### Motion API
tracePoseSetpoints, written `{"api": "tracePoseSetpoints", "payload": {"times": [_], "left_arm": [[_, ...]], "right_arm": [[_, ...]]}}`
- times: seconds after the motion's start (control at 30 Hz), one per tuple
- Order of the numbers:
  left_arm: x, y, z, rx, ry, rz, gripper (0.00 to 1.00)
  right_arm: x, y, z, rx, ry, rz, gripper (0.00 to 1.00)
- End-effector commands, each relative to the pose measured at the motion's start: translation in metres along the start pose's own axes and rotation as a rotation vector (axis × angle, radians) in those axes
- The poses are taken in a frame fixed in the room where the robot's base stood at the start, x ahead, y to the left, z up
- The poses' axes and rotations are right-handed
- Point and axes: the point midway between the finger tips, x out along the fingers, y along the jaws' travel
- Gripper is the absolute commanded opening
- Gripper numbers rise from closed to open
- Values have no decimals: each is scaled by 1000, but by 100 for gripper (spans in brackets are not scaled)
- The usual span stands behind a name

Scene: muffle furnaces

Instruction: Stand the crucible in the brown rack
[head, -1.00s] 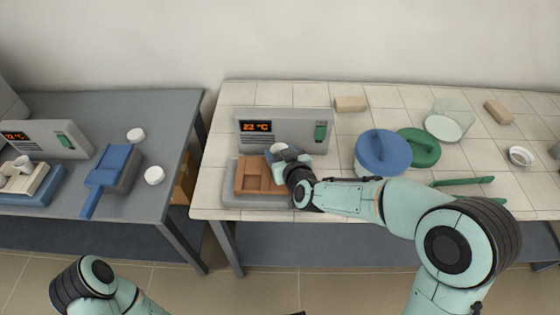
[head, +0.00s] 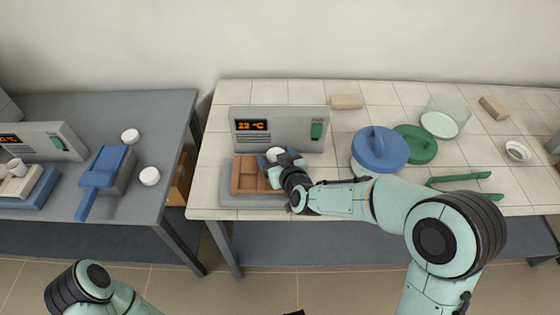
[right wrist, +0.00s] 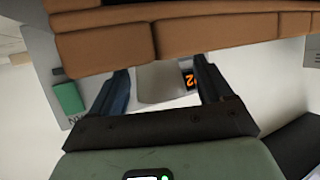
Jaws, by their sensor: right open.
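The crucible (head: 275,154) is a small pale cup at the back right of the brown rack (head: 249,174), a block with several compartments. My right gripper (head: 284,161) is at the rack's right end. In the right wrist view the crucible (right wrist: 160,83) is between the two open fingers of my right gripper (right wrist: 165,88). The near wall of the rack (right wrist: 200,38) hides the crucible's other end there, so I cannot tell how deep it sits.
The rack is on a grey slab before a furnace (head: 280,128) reading 22 °C. To the right are a blue-lidded pot (head: 380,150), a green lid (head: 415,144), green tongs (head: 465,180) and a glass beaker (head: 443,121). A grey table (head: 130,205) stands left across a gap.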

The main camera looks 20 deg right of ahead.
Motion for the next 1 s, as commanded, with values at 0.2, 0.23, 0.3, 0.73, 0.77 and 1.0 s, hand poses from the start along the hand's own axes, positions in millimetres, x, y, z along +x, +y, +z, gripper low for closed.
{"api": "tracePoseSetpoints", "payload": {"times": [0.2,0.23,0.3,0.73,0.77,1.0], "left_arm": [[-3,0,1,-1,-4,-1,43],[-3,0,2,-1,-5,-1,43],[-4,1,2,-1,-7,-2,43],[-10,2,5,-2,-16,-4,43],[-10,2,6,-2,-17,-4,43],[-10,1,6,-2,-17,-4,43]], "right_arm": [[-30,0,-3,1,2,-2,80],[-37,0,-3,1,3,-1,80],[-54,0,-4,2,4,0,80],[-118,0,-2,0,1,0,80],[-120,0,-2,0,1,0,80],[-121,0,-1,0,0,0,80]]}}
